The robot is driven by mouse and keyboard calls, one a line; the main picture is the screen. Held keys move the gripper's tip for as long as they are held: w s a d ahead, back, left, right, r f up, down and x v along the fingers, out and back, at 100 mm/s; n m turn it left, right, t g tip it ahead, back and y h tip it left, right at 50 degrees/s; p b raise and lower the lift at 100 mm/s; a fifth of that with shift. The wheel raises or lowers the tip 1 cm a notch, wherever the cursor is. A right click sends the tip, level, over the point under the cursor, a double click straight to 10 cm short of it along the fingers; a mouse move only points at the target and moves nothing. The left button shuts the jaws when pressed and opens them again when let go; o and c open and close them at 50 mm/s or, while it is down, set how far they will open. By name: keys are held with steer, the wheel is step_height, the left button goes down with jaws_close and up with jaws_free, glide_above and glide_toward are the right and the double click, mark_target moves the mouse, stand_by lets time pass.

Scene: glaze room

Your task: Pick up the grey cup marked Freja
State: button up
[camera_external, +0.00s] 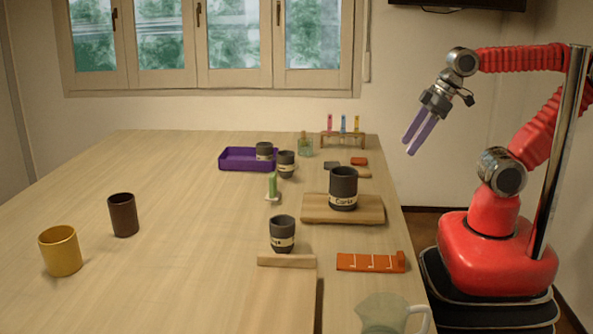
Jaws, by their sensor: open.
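Several grey cups with pale name bands stand on the table. The near grey cup (282,228) is upright by a low wooden edge; its band is too small to read surely. A larger grey cup (343,181), its band reading something like "Carla", stands on a wooden board (314,214). Another grey cup (286,160) stands just right of the purple tray (234,164), and one more grey cup (264,148) is in the tray; I cannot read their bands. I cannot tell which is marked Freja. My gripper (411,146) is open and empty, raised at the table's right edge, apart from all cups.
A green candle-like object (272,187), a jar (305,147) and a test-tube rack (343,140) stand around the cups. A yellow cup (60,254) and brown cup (123,218) stand left. The middle left is clear.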

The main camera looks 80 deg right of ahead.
steer(key=w+a+r+n+t+y, duration=0.2)
steer(key=w+a+n+t+y, duration=0.4)
steer(key=w+a, duration=1.95)
steer(key=m+t, duration=0.1)
glide_toward(282, 236)
steer(key=d, duration=0.3)
steer(key=shift+w+a+m+h, duration=0.15)
steer(key=shift+m+h, duration=0.15)
steer(key=shift+h, duration=0.1)
steer(key=shift+w, duration=0.1)
steer(key=shift+x, duration=4.2)
steer(key=shift+a+r, duration=0.1)
steer(key=shift+r, duration=0.05)
